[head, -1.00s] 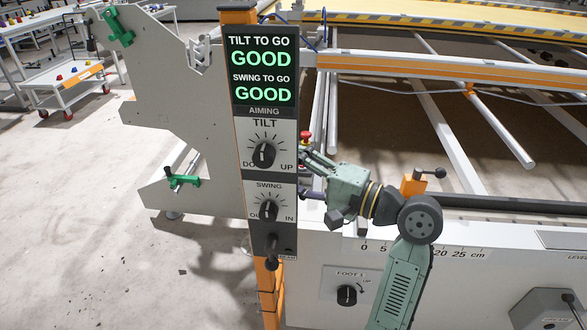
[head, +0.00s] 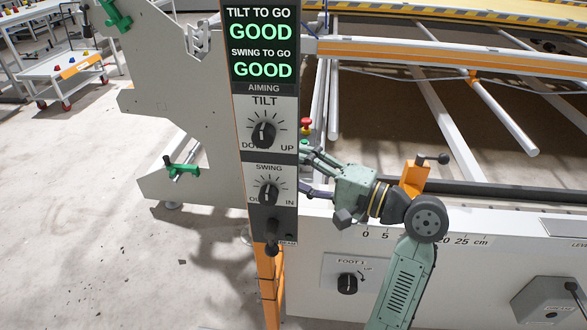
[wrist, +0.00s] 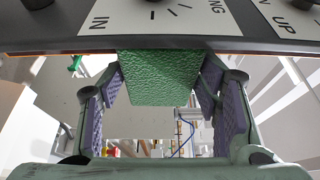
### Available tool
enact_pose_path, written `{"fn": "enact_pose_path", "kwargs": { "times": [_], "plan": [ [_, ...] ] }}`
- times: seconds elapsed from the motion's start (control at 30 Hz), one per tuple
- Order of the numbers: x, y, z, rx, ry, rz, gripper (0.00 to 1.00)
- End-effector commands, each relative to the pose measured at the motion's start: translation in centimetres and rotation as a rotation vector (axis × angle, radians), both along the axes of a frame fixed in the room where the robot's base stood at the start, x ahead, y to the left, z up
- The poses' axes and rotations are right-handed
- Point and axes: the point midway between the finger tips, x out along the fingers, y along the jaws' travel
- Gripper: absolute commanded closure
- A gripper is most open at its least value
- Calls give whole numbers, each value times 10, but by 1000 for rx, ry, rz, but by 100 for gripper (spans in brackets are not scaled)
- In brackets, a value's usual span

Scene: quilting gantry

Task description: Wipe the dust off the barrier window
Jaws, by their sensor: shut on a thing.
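My gripper (head: 303,173) is at the right edge of the upright control post (head: 264,147), with its fingertips partly hidden behind the post in the head view. In the wrist view, my gripper (wrist: 160,85) has its two purple-padded fingers on either side of a green, rough-textured block (wrist: 158,72) and is shut on it. The block's far end meets the dark edge of the post's panel in the picture; I cannot tell whether they touch. I cannot make out the barrier window or any dust on it in either view.
The post carries a TILT knob (head: 263,133), a SWING knob (head: 268,194) and a display (head: 263,47) reading GOOD twice. A red button (head: 306,124) is just behind it. A white machine beam (head: 450,260) with a centimetre scale lies right. Open floor (head: 110,270) is at left.

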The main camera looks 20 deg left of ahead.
Motion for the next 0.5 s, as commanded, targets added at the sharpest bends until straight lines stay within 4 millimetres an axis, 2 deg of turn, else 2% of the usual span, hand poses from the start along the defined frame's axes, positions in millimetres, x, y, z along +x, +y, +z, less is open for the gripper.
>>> {"fn": "enact_pose_path", "kwargs": {
  "times": [0.3,0.5],
  "plan": [
    [10,-32,1,0,1,-2,65],
    [13,-44,0,0,0,-1,65]
  ]
}}
